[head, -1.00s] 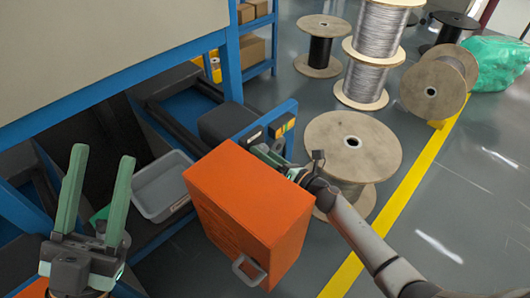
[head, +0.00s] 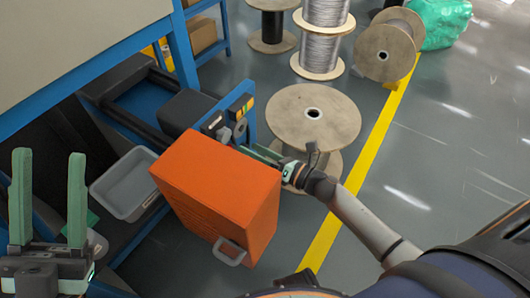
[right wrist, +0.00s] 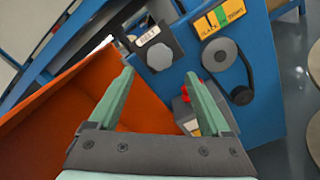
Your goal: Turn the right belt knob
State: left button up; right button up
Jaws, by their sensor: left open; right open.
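The grey faceted belt knob (right wrist: 158,57) sits under a white BELT label (right wrist: 148,36) on a blue panel (right wrist: 182,70). It also shows in the head view (head: 224,134), just behind the orange cabinet. My right gripper (right wrist: 160,77) is open and empty, facing the panel. In the right wrist view the knob appears between and just beyond its fingertips, apart from them. In the head view my right gripper (head: 260,152) is beside the cabinet, partly hidden. My left gripper (head: 48,155) is open and empty at the far left, fingers upright.
The orange cabinet (head: 220,185) stands close to my right gripper. A grey bin (head: 125,185) and wooden spool (head: 290,115) are nearby.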

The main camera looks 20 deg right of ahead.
jog(key=v, duration=0.3)
jog(key=shift+s+d, duration=0.15)
jog(key=shift+s, duration=0.1)
